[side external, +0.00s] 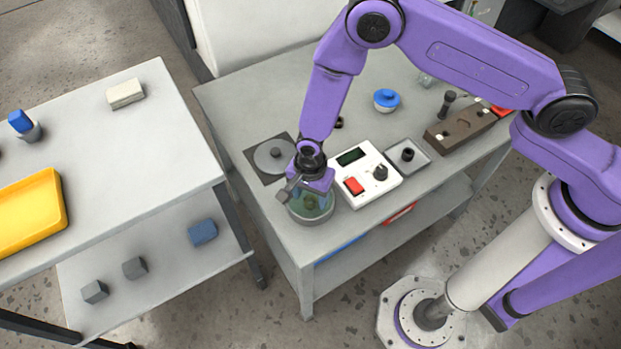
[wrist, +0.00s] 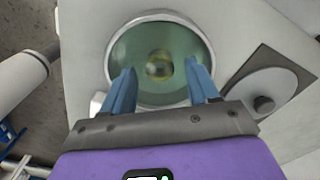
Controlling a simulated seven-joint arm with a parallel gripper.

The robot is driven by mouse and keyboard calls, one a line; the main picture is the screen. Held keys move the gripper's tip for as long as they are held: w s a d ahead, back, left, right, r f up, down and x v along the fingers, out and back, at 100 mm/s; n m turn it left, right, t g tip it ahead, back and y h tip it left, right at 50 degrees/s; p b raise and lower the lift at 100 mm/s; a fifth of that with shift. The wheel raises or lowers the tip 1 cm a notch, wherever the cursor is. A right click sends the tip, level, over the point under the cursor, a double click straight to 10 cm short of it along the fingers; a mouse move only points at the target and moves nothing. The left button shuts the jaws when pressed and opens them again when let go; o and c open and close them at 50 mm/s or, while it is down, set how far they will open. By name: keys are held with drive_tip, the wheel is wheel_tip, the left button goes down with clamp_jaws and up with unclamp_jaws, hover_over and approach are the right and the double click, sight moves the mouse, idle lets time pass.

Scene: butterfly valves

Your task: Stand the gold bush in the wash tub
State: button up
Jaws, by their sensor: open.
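The wash tub (side external: 311,214) is a round, grey-rimmed tub of greenish liquid at the near left of the grey bench. It also shows in the wrist view (wrist: 118,85). The gold bush (wrist: 159,65) is inside the tub, near its middle, under the liquid. It looks round from above, as if seen end-on. My gripper (wrist: 161,69) is open above the tub, its two blue fingers apart on either side of the bush, with nothing between them that I can see held. In the side view my gripper (side external: 306,194) partly covers the tub.
A round grey lid (side external: 273,158) lies on a dark square plate beside the tub. A white control box (side external: 364,172) with a red switch stands close on the right. Further right are a square tray (side external: 420,165), a brown block (side external: 460,126) and a blue-lidded jar (side external: 387,98).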

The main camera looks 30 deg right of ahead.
wheel_tip(320, 180, up, 12)
drive_tip(key=shift+f, duration=0.25)
idle(0.3)
drive_tip(key=s+d+r+n, duration=0.4)
drive_tip(key=d+r+n, duration=0.1)
drive_tip(key=r+n, duration=0.15)
drive_tip(key=s+d+r+n, duration=0.4)
drive_tip(key=d+r+n, duration=0.15)
drive_tip(key=r, duration=0.25)
drive_tip(key=s+d+r+n, duration=0.3)
drive_tip(key=s+d+n, duration=0.3)
drive_tip(key=s+d+r+n, duration=0.3)
drive_tip(key=s+d+n, duration=0.3)
drive_tip(key=s+d, duration=0.1)
drive_tip(key=shift+s+d+r, duration=0.15)
drive_tip(key=shift+d, duration=0.1)
